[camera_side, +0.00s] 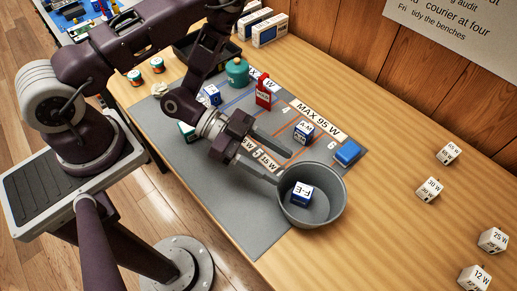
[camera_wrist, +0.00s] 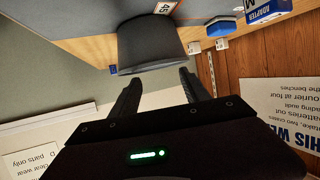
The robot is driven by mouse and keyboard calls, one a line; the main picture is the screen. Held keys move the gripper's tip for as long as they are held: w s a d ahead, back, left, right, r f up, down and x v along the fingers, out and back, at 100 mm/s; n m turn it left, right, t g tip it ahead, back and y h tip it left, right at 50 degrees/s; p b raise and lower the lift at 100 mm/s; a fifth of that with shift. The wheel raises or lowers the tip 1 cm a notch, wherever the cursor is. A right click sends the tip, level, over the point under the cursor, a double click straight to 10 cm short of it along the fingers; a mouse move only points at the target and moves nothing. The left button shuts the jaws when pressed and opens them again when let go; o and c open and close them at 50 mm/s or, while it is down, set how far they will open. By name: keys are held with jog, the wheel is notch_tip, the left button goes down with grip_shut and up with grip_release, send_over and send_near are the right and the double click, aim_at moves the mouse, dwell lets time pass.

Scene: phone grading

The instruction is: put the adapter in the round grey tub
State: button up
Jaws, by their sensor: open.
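A blue pad-like object (camera_side: 347,152) lies at the mat's right edge. A red item (camera_side: 264,92) and a green jar (camera_side: 237,73) stand farther back. Several white wattage cubes (camera_side: 429,188) stand at right on the wooden table. Bare table lies between them and the tub.

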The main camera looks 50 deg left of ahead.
jog(key=w+a+r+n+t+y, duration=0.1)
jog(key=w+a+r+n+y, duration=0.1)
jog(key=w+a+r+y, duration=0.5)
jog(key=w+a+r+n+t+y, duration=0.15)
jog(key=a+r+y, duration=0.35)
jog(key=a, duration=0.6)
jog(key=s+a+r+n+y, duration=0.25)
jog(key=s+r+n, duration=0.35)
jog(key=r, duration=0.4)
jog(key=s+d+r+n+g+h, duration=0.1)
jog(key=s+d+r+n, duration=0.1)
jog(key=s, duration=0.5)
jog(key=s+d+r+n+g, duration=0.1)
jog(key=s+r, duration=0.1)
jog(key=s, duration=0.5)
jog(key=shift+s+d+n+h, duration=0.35)
